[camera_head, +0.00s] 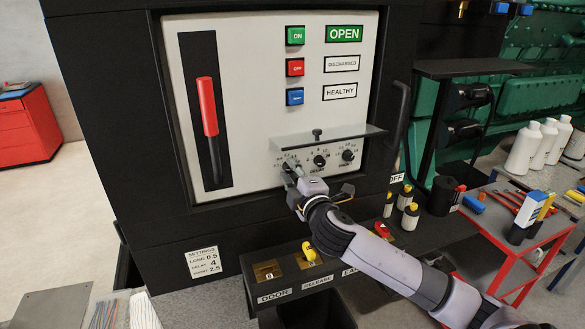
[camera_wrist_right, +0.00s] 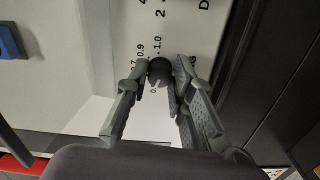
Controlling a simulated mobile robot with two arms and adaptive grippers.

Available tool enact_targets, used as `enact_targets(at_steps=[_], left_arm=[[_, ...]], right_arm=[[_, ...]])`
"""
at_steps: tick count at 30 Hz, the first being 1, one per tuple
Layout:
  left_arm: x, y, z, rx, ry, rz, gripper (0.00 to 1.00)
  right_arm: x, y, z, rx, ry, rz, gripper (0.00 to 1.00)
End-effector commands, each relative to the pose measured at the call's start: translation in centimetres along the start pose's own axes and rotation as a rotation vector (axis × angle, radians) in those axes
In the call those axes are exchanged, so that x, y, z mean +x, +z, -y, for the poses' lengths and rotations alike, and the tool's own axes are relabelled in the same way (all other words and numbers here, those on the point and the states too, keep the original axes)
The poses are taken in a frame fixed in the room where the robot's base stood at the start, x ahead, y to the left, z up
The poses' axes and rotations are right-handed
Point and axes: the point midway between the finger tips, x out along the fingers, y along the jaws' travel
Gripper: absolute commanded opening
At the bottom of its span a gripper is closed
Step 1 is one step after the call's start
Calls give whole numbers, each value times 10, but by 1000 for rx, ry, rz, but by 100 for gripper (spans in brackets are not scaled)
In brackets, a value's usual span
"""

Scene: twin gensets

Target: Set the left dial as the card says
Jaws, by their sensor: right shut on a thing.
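The left dial (camera_wrist_right: 160,70) is a small dark round knob on the white panel, with printed numbers such as 0.9 and 1.0 beside it in the wrist view. My right gripper (camera_wrist_right: 161,80) has its two fingers on either side of this knob and is shut on it. In the head view my right gripper (camera_head: 293,172) covers most of the left dial. I cannot tell where its pointer stands. The settings card (camera_head: 205,262) on the black front below reads LONG 0.5, DELAY 4, SHORT 2.5. My left gripper is not in view.
A middle dial (camera_head: 320,160) and a right dial (camera_head: 348,155) sit to the right. A clear flap (camera_head: 330,136) sticks out just above the dials. A red-handled lever (camera_head: 208,107) is at the left. A ledge with key switches (camera_head: 268,270) lies below my arm.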

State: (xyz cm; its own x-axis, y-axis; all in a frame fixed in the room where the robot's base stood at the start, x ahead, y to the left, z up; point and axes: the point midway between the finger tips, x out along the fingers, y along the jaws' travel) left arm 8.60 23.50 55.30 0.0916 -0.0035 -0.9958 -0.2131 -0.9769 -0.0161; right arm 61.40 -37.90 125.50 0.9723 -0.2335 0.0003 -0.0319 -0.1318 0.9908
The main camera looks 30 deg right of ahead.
Motion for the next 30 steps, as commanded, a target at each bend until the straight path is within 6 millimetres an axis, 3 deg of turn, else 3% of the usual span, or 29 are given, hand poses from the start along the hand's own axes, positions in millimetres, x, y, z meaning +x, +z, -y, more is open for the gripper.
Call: enact_targets(at_steps=[10, 26, 27, 30], left_arm=[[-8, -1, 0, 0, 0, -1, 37], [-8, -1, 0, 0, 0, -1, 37], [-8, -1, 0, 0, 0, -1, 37], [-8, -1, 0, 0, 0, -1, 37]], right_arm=[[0, 0, 1, -132, -3, 0, 0], [0, 0, 2, -153, -3, 1, 0], [0, 0, 2, -153, -3, 1, 24], [0, 0, 2, -152, -3, 0, 30]])
